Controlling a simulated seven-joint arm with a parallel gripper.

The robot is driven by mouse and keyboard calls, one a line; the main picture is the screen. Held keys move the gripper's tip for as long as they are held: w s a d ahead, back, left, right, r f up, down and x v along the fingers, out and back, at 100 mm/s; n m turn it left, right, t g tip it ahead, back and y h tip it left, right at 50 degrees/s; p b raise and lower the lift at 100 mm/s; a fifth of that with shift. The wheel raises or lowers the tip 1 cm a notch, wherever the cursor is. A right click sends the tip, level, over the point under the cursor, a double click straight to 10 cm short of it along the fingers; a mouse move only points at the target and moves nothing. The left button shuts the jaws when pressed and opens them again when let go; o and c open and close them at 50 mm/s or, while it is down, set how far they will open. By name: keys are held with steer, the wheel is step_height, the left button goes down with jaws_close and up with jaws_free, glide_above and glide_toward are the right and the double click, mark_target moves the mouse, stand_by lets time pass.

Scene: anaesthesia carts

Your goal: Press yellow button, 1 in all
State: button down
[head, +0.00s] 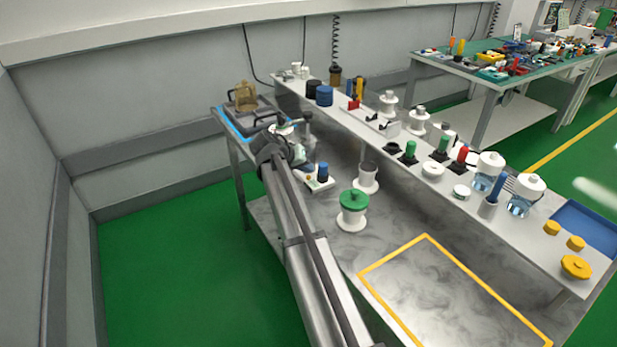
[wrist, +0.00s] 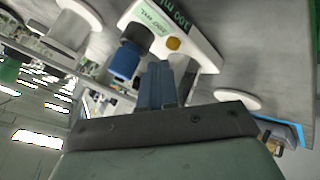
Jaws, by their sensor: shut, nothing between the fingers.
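A blue knob (wrist: 124,61) on a dark base stands on the same device. My gripper (wrist: 155,66) is shut and empty. Its fingertips appear just below and left of the button in the wrist view; whether they touch the device I cannot tell. In the head view the device (head: 321,185) with its blue knob (head: 323,170) sits on the bench, and my gripper's tips are hard to make out beside it.
A green-lidded white spool (head: 353,208) and a white stand with a grey cup (head: 367,175) are right of the device. A raised shelf (head: 462,192) behind holds bottles and several knobs. Yellow caps (head: 575,267) lie at its right end. A yellow-outlined bench area (head: 440,295) is clear.

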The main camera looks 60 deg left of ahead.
steer(key=shift+f, duration=0.2)
stand_by(0.5)
steer(key=shift+f, duration=0.25)
steer(key=shift+f, duration=0.45)
stand_by(0.9)
steer(key=shift+r, duration=0.15)
stand_by(0.3)
steer(key=shift+r, duration=0.75)
steer(key=shift+r, duration=2.5)
steer(key=shift+f, duration=0.1)
